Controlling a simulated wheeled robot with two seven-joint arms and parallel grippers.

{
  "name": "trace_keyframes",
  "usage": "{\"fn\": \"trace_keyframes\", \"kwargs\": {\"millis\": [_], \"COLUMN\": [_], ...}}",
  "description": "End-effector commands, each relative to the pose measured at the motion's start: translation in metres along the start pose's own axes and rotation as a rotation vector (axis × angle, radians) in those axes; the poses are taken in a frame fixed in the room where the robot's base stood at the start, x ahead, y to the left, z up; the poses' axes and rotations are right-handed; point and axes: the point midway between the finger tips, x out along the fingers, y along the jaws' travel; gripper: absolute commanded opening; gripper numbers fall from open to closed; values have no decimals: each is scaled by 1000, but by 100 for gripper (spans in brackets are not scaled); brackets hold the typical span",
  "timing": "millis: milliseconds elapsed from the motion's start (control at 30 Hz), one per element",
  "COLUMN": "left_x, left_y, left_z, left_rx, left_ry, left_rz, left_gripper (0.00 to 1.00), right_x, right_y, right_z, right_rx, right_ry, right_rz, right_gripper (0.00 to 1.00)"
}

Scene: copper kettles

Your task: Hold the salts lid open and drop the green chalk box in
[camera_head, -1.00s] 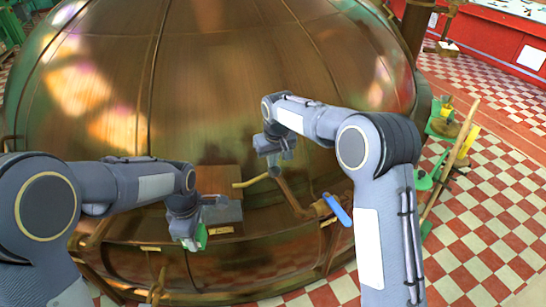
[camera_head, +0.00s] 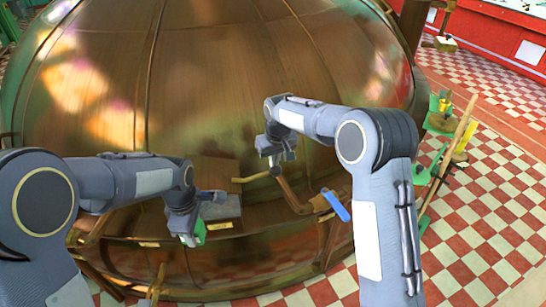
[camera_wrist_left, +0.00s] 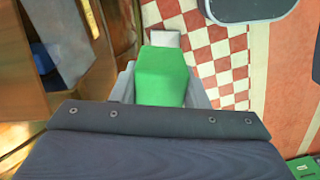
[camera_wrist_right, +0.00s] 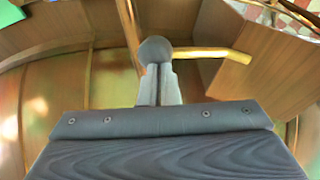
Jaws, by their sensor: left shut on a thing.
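The green chalk box (camera_wrist_left: 162,76) is between the fingers of my left gripper (camera_head: 189,231); its green side (camera_head: 200,232) also shows in the head view. They are just left of and below an open-looking compartment with a grey wall (camera_head: 226,208), on the front of the copper kettle. A brown wooden panel (camera_head: 218,171), apparently the salts lid, stands raised behind it. A brass rod (camera_wrist_right: 205,52) runs from the wood to a dark ball knob (camera_wrist_right: 155,50). My right gripper (camera_wrist_right: 158,68) has its fingers together right at this knob; I see no clear grip around it.
The copper kettle (camera_head: 210,80) fills the background. A copper pipe (camera_head: 290,194) and a blue handle (camera_head: 336,206) are right of the compartment. Green stands with tools (camera_head: 440,125) are on the checkered floor (camera_head: 480,210) at the right.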

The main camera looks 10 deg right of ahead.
Motion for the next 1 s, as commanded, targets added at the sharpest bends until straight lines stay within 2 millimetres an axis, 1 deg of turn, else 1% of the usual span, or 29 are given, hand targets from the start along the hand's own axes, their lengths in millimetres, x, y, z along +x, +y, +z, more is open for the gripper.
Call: {"fn": "trace_keyframes", "kwargs": {"millis": [400,800,1000], "left_x": [0,0,0], "left_y": [0,0,0], "left_z": [0,0,0], "left_rx": [0,0,0], "left_ry": [0,0,0], "left_rz": [1,1,1], "left_gripper": [12,12,12], "right_x": [14,15,20], "right_y": [3,4,5], "right_z": [4,5,6], "right_rx": [-3,-2,-2], "right_ry": [-2,-1,-1], "right_rz": [-4,-4,-4], "right_gripper": [0,0,0]}}
